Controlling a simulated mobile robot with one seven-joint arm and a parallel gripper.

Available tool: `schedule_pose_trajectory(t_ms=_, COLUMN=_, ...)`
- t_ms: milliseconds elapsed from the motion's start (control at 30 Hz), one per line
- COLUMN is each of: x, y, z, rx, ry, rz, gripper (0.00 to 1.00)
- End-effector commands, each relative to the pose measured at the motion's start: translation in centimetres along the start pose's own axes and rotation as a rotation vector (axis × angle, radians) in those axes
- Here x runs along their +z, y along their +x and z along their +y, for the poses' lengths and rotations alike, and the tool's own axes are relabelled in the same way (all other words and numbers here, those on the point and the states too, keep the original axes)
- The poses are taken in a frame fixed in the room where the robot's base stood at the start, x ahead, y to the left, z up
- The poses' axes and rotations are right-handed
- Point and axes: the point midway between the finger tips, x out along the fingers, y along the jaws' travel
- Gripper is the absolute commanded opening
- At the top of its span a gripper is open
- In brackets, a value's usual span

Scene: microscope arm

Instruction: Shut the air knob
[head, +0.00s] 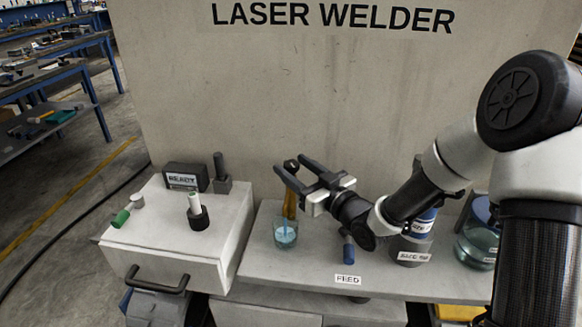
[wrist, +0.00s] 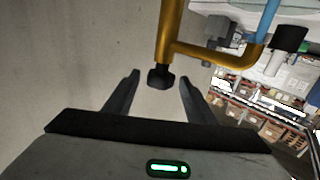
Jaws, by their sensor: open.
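A brass pipe (head: 290,203) stands upright on the bench against the machine panel, with a small black knob (head: 291,165) at its top. In the wrist view the pipe (wrist: 170,35) has a side branch, and the black knob (wrist: 160,77) is at its end. I take this to be the air knob; no label on it is readable. My gripper (head: 291,164) is open, reaching left over the bench. In the wrist view its two fingers (wrist: 158,79) appear on either side of the knob with a gap on each side. I cannot tell how deep the knob is between them.
A glass with blue liquid (head: 285,232) stands just below the gripper. A labelled canister (head: 410,250) and a jar (head: 474,240) stand to the right, under my arm. A box (head: 165,236) at the left carries a READY sign (head: 182,179), a lever (head: 220,174) and knobs.

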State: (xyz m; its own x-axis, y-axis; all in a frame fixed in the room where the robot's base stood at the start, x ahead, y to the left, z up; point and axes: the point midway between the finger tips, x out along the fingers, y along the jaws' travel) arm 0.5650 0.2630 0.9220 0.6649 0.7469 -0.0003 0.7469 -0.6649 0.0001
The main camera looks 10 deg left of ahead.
Motion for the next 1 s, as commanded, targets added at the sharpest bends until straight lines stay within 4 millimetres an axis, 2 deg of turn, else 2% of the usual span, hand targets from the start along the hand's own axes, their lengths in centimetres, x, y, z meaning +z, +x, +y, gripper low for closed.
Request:
schedule_pose_trajectory(t_ms=200, x=0.1, y=1.6, z=0.0, rx=0.000, ry=0.001, rz=-0.001, gripper=0.50)
schedule_pose_trajectory(t_ms=467, x=0.0, y=1.8, z=0.0, rx=0.001, ry=0.001, rz=0.000, gripper=0.50)
schedule_pose_trajectory(t_ms=733, x=0.0, y=1.7, z=0.0, rx=0.000, ry=0.000, rz=0.000, gripper=0.09)
schedule_pose_trajectory(t_ms=1000, x=0.1, y=1.7, z=-0.1, rx=0.025, ry=-0.001, rz=0.000, gripper=0.09)
